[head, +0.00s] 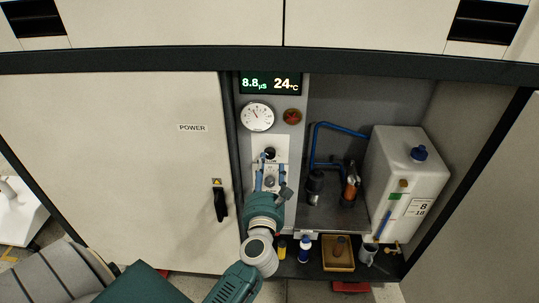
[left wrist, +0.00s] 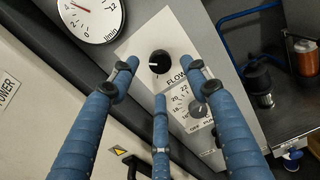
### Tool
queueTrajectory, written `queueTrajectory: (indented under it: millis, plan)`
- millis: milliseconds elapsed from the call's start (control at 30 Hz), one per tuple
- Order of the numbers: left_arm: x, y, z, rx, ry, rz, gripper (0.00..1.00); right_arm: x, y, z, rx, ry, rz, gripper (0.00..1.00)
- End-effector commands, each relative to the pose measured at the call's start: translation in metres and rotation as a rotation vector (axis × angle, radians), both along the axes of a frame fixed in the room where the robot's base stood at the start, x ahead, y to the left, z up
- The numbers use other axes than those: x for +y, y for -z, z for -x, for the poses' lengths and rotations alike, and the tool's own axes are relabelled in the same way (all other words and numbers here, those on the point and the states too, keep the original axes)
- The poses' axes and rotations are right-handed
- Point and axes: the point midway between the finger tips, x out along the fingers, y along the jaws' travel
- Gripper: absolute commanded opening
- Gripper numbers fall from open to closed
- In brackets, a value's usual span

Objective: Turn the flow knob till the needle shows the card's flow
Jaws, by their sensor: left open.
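The black flow knob (head: 270,153) sits on the grey pump panel; in the left wrist view the knob (left wrist: 160,61) has a white mark and "FLOW" printed beside it. The round gauge (head: 257,116) is above it; its needle points up and left, and the gauge (left wrist: 92,18) is cut off in the left wrist view. A white card (head: 418,207) on the tank reads about 8 and 10, small. My left gripper (head: 270,168) is open, its blue fingers (left wrist: 161,78) spread just short of the knob, no contact visible. My right gripper is out of view.
A second dial (left wrist: 198,107) is below the flow knob, between the fingers. A display (head: 270,84) reads 8.8 µS and 24 °C. A white tank (head: 405,165) stands right; bottles and a wooden tray (head: 338,254) are below. A cabinet door (head: 120,170) closes off the left.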

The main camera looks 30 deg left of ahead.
Motion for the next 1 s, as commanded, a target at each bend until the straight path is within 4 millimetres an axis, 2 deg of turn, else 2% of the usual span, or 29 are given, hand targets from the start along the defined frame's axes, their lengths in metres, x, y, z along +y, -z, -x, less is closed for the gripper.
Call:
queueTrajectory:
  millis: [100,300,667,733,900,1000]
  plan:
    - [0.012,-0.002,-0.021,0.0,0.001,-0.004,0.47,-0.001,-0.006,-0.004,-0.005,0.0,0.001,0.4]
    - [0.023,-0.001,-0.042,0.0,0.002,-0.002,0.47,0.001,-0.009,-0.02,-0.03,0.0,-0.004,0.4]
    - [0.027,0.001,-0.047,0.001,0.002,-0.002,0.47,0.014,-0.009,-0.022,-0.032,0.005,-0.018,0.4]
    - [0.027,0.001,-0.047,0.001,0.002,-0.002,0.39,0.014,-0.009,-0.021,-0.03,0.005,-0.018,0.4]
    - [0.027,0.001,-0.047,0.001,0.002,-0.002,0.05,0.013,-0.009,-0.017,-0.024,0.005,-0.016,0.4]
    - [0.026,0.001,-0.047,0.003,0.002,-0.002,0.02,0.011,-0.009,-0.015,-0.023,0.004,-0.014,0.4]
